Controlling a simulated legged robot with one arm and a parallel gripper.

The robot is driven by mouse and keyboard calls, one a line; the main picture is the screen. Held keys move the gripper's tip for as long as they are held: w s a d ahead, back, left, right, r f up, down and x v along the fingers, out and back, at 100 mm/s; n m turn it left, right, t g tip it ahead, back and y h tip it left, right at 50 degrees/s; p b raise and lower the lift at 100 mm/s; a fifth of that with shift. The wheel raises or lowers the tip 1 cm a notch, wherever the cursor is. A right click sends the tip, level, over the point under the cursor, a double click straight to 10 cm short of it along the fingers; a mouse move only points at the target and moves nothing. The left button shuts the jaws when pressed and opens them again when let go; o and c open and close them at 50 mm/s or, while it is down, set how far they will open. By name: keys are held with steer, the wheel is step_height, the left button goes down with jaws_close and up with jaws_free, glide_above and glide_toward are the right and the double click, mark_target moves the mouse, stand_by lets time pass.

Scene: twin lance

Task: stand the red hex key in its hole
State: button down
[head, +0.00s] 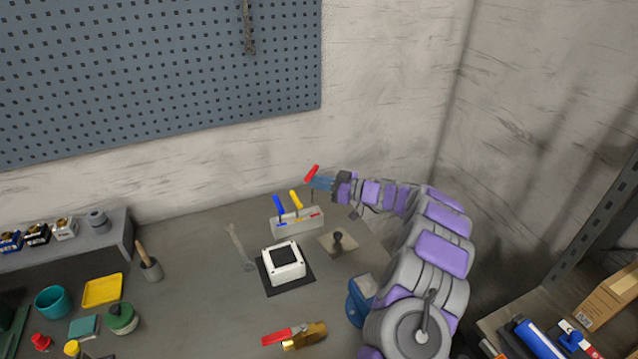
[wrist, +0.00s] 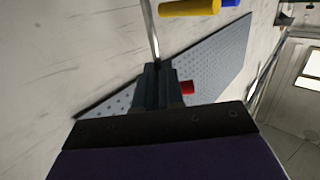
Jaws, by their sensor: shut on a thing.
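The red hex key (head: 312,172) is held at the tip of my gripper (head: 318,182), raised above the back right part of the bench. In the wrist view, my gripper (wrist: 158,85) is shut on it. A bit of its red handle (wrist: 188,87) shows right of the fingers, and a silver shaft (wrist: 151,30) runs from them to the top edge. The pale holder block (head: 298,226) lies below and left of the gripper. A blue-handled key (head: 279,204) and a yellow-handled key (head: 296,200) stand in it. A red mark (head: 315,215) is at its right end.
A white box (head: 285,261) on a dark mat stands in front of the holder. A plate with a dark knob (head: 338,239) lies right of it. The pegboard (head: 200,80) hangs behind.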

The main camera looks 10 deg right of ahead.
steer(key=f, duration=0.2)
steer(key=shift+d+f, duration=0.25)
steer(key=shift+f, duration=0.05)
steer(key=shift+a, duration=0.15)
stand_by(0.3)
steer(key=shift+s+f, duration=0.1)
steer(key=shift+f, duration=2.4)
stand_by(1.1)
steer(key=shift+r, duration=0.15)
steer(key=shift+r, duration=2.05)
steer(key=shift+f, duration=0.2)
stand_by(0.9)
